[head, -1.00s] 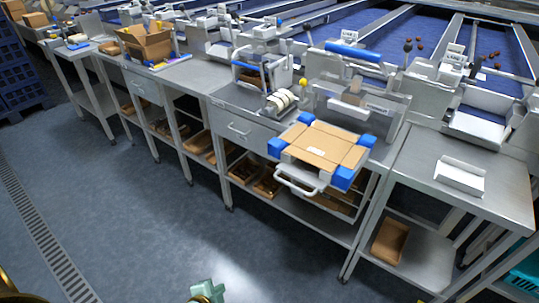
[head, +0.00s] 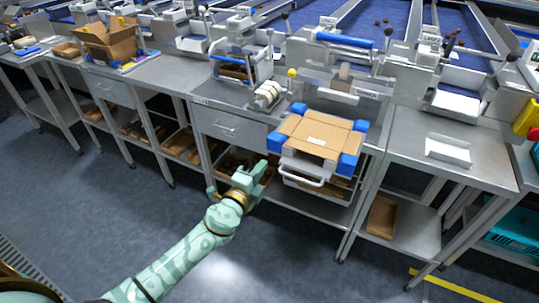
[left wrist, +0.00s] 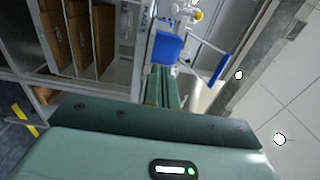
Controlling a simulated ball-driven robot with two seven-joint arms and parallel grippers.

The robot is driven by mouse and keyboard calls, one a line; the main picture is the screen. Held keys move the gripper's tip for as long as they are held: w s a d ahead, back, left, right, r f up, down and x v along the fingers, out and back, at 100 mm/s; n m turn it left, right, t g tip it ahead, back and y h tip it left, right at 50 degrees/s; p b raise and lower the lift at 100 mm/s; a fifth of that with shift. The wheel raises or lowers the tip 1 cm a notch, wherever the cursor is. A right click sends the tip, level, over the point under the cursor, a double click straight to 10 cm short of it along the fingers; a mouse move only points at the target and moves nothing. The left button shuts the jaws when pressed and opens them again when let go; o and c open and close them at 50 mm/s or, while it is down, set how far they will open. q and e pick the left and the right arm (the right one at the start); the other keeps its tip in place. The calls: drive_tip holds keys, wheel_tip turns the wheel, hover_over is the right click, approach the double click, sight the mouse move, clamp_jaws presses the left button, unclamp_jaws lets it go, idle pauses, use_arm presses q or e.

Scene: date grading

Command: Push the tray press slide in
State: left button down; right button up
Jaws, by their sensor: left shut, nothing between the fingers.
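The tray press slide stands out past the bench front, with its white handle (head: 303,176) at the near edge. It bears a flat brown cardboard blank (head: 318,137) between blue corner blocks (head: 347,165). The tray press (head: 345,92) stands behind it on the bench. My left gripper (head: 262,168) is shut and empty, just left of the handle and apart from it in the head view. In the left wrist view its fingers (left wrist: 164,88) point toward a blue corner block (left wrist: 168,47). My right gripper is out of view.
A closed drawer (head: 229,127) is left of the slide. Brown cardboard trays (head: 381,217) lie on the lower shelves. A white tray (head: 447,150) lies on the right bench. The floor in front is free.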

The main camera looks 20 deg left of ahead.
sight(283, 138)
use_arm(q)
drive_tip(key=w, duration=0.4)
drive_tip(key=shift+w+d, duration=0.15)
drive_tip(key=shift+w, duration=0.75)
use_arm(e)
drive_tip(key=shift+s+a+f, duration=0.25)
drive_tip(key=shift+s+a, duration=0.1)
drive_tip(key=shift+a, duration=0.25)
use_arm(q)
drive_tip(key=shift+w+b, duration=0.1)
drive_tip(key=shift+b, duration=0.2)
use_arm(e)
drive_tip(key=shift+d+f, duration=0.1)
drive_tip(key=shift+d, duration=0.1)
